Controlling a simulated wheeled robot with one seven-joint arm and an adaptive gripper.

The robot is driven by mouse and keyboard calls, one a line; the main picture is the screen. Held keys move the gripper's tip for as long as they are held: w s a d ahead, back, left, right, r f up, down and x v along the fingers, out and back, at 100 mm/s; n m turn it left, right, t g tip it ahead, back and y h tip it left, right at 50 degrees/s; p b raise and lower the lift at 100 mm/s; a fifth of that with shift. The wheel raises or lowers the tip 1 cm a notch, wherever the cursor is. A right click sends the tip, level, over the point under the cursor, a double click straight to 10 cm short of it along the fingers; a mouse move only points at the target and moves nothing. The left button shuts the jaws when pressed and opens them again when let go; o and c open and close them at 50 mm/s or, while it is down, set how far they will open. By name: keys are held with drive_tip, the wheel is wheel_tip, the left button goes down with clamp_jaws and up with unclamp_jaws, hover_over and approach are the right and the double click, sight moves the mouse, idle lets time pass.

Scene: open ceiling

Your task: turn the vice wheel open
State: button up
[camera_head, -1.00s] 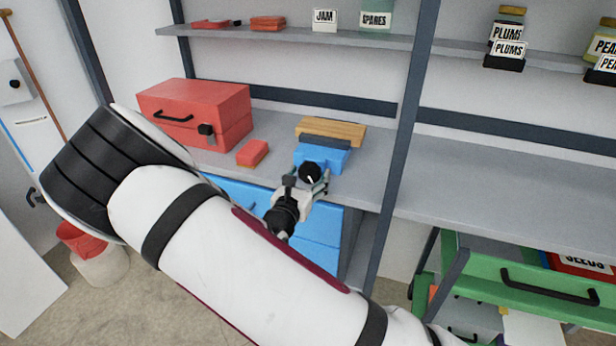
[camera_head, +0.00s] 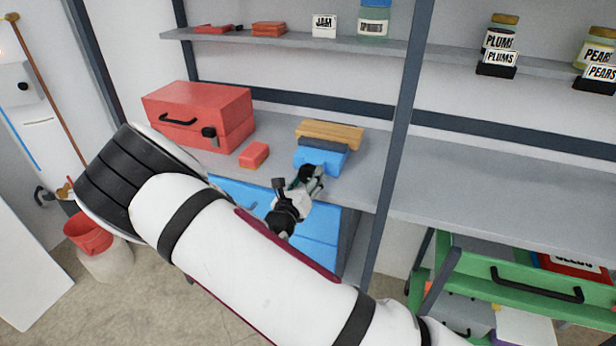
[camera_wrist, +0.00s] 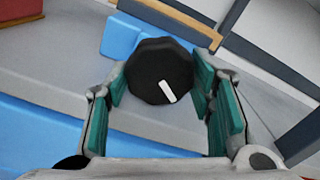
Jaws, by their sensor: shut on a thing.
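The blue vice (camera_head: 318,157) sits near the front edge of the workbench, with a wooden plank (camera_head: 330,133) at its back jaw. In the wrist view, the black faceted vice wheel (camera_wrist: 158,70) faces the camera, its white mark pointing down and slightly right. My gripper (camera_head: 310,180) is at the wheel in the head view. In the wrist view, its teal-padded fingers (camera_wrist: 165,90) stand on either side of the wheel and are shut on it. The gripper hides much of the wheel in the head view.
A red toolbox (camera_head: 197,115) and a small red block (camera_head: 254,155) stand left of the vice. A blue cabinet (camera_head: 320,228) is below the bench edge. Dark shelf post (camera_head: 398,120) rises to the right. The right bench top (camera_head: 490,180) is clear.

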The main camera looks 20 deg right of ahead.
drive_tip(key=o, duration=1.2)
drive_tip(key=shift+c, duration=0.2)
drive_tip(key=v, duration=1.2)
